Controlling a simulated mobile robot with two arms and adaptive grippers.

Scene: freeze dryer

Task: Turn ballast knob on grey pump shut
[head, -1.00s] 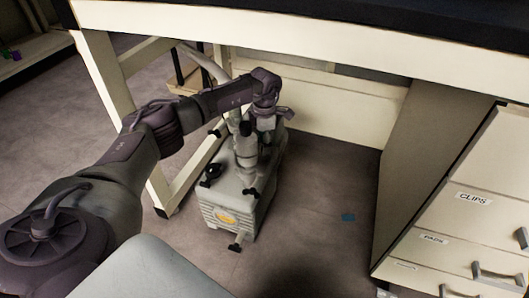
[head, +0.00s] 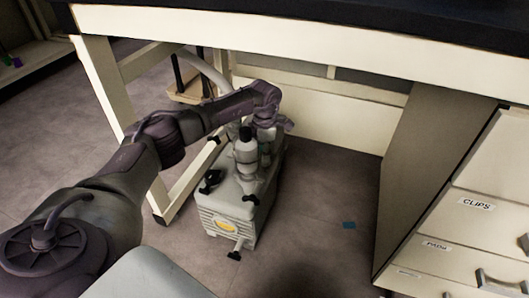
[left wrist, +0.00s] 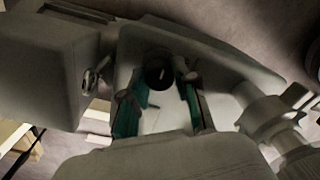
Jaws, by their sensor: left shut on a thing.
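The grey pump (head: 231,215) stands on the floor under the bench, with black fittings on its top and front. My left arm reaches over it from the left, and my left gripper (head: 268,133) is low at the pump's far end, its fingertips largely hidden in the head view. In the left wrist view, a round black knob (left wrist: 158,70) with a light mark sits between the teal-padded fingers of my left gripper (left wrist: 165,82). The gripper is shut on this knob. My right gripper is not in view.
A bench leg (head: 108,82) and lower rail stand left of the pump, and the bench top (head: 300,45) overhangs it. A drawer cabinet (head: 478,185) is at the right.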

